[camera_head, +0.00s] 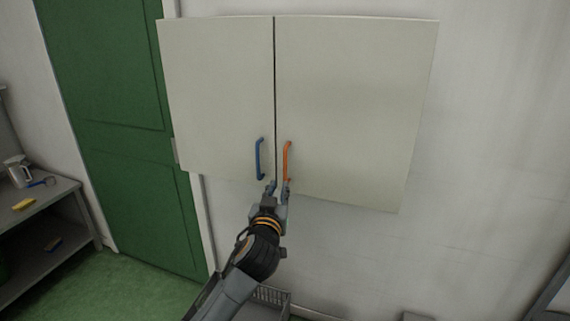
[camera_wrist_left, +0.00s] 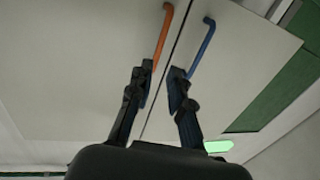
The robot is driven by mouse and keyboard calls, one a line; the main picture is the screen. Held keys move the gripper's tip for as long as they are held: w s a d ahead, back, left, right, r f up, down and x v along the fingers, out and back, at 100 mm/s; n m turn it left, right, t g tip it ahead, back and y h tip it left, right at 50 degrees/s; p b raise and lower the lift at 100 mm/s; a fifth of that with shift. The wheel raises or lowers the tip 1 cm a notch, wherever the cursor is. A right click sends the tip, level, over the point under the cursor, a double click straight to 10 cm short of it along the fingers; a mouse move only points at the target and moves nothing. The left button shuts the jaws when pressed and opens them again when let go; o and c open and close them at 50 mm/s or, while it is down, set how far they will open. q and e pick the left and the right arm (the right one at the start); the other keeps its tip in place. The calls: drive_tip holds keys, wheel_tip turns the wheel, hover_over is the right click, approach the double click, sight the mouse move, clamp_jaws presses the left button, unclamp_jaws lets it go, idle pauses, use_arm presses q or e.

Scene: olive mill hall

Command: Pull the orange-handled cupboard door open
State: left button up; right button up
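A pale two-door wall cupboard hangs ahead, and both doors look shut with a thin dark seam between them. The right door (camera_head: 350,105) carries an upright orange handle (camera_head: 287,160) near the seam; the left door (camera_head: 218,95) carries a blue handle (camera_head: 259,158). My left gripper (camera_head: 278,187) is at the lower end of the orange handle, its fingers apart. In the left wrist view the fingers (camera_wrist_left: 158,85) stand open, one by the orange handle (camera_wrist_left: 163,38), the other by the blue handle (camera_wrist_left: 203,45). Whether either finger touches a handle I cannot tell. My right gripper is not in view.
A green door (camera_head: 125,130) stands left of the cupboard. A grey shelf unit (camera_head: 45,205) at the far left holds a metal jug (camera_head: 18,172) and small items. A grey crate (camera_head: 268,300) is below my arm. The wall right of the cupboard is clear.

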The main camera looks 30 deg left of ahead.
sight(285, 169)
use_arm(q)
drive_tip(key=p+x, duration=0.2)
drive_tip(key=x, duration=0.4)
drive_tip(key=shift+w+a+r, duration=0.1)
drive_tip(key=p+x, duration=0.1)
drive_tip(key=x, duration=0.3)
drive_tip(key=shift+w+a, duration=0.1)
drive_tip(key=shift+w, duration=0.25)
drive_tip(key=shift+w+a+f+p, duration=0.2)
drive_tip(key=shift+w+f+p, duration=0.1)
drive_tip(key=shift+w, duration=0.15)
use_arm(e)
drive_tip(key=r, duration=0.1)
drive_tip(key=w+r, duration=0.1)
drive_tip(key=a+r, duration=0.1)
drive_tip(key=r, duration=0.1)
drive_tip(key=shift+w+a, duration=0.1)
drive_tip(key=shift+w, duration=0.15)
use_arm(q)
drive_tip(key=shift+r, duration=0.1)
clamp_jaws()
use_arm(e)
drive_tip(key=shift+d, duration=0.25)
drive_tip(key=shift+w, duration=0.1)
